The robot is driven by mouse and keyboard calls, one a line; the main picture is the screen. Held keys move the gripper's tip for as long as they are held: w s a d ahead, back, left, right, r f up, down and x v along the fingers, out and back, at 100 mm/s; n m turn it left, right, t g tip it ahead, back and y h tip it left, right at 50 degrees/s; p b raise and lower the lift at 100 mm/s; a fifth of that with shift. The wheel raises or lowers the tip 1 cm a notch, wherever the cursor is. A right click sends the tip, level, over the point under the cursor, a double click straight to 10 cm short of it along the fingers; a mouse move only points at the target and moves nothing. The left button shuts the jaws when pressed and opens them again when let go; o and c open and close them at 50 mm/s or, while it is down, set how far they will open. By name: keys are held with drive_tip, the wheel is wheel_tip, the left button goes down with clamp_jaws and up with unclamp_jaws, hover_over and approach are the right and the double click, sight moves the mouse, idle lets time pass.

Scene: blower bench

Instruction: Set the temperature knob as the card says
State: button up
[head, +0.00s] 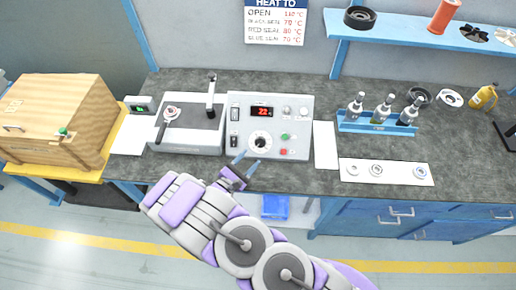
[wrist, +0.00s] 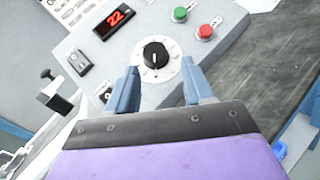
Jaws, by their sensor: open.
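The temperature knob (head: 260,141) is a black knob on a white dial, on the front of a grey control box (head: 293,127). The red display (wrist: 115,19) reads 22. My gripper (wrist: 161,82) is open and empty, with its blue fingers apart and not on the knob. In the head view my gripper (head: 246,164) is just below the dial. The card (head: 276,22) on the wall says "HEAT TO" with several temperature lines; the small text is hard to read.
Green and red buttons (wrist: 205,32) sit right of the knob. A plate with a lever press (head: 192,126) stands left of the box. A blue rack (head: 376,124) of bottles is at right, and a wooden crate (head: 60,112) at far left. The bench (head: 455,150) is partly clear at right.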

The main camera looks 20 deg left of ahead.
sight(258, 145)
drive_tip(key=w, duration=0.6)
drive_tip(key=shift+a+f+b, duration=0.25)
drive_tip(key=shift+f+b, duration=0.05)
drive_tip(key=shift+b, duration=0.05)
drive_tip(key=shift+w+d+r, duration=0.15)
drive_tip(key=shift+w+d, duration=0.15)
drive_tip(key=shift+d, duration=0.25)
drive_tip(key=shift+d+r, duration=0.1)
drive_tip(key=shift+d, duration=0.35)
drive_tip(key=shift+a, duration=0.5)
drive_tip(key=c, duration=0.5)
drive_tip(key=shift+c, duration=1.4)
drive_tip(key=shift+d, duration=0.1)
